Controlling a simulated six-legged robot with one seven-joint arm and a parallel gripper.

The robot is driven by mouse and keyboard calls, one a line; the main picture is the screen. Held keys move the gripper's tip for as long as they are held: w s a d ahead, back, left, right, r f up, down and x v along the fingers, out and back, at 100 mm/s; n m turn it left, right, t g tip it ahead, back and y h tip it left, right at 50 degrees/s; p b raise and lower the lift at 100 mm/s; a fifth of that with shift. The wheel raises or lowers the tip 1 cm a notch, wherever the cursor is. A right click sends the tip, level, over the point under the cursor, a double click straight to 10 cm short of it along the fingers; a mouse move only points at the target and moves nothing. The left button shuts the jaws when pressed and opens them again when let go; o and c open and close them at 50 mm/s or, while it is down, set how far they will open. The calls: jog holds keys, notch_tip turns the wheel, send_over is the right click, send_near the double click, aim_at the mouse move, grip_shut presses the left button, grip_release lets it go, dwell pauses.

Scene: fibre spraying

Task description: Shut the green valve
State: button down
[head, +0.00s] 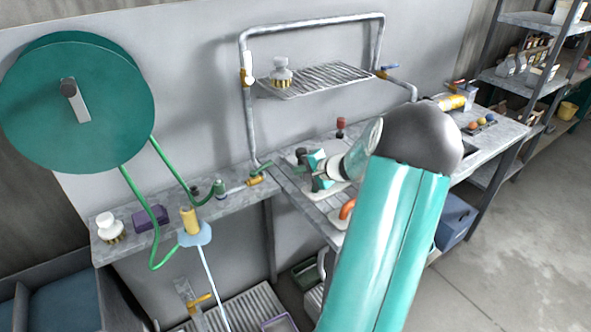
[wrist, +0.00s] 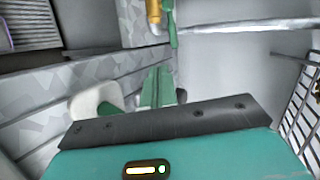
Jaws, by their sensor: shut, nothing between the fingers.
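The green valve has a brass body (head: 254,181) with a green lever (head: 264,170). It sits at the pipe's lower end near the back wall, above the bench. In the wrist view the brass body (wrist: 153,11) and the hanging green lever (wrist: 171,28) are at the top edge, partly cut off. My gripper (head: 299,171) is to the right of the valve in the head view, pointing left, with a visible gap to it. In the wrist view its green fingers (wrist: 158,88) are together and empty, below the lever in the picture.
A green hose reel (head: 78,105) hangs at left, its hose (head: 150,215) looping down to the bench (head: 160,240). A grey pipe frame (head: 310,27) and wire shelf (head: 315,80) stand above. A white-handled valve (head: 247,68) and blue-handled valve (head: 387,68) are on the pipe.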

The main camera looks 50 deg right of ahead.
send_near(269, 167)
jog(key=f, duration=0.1)
jog(key=w+f, duration=0.1)
jog(key=f, duration=0.1)
jog(key=w, duration=0.4)
jog(key=shift+w+f, duration=0.15)
jog(key=shift+w, duration=0.1)
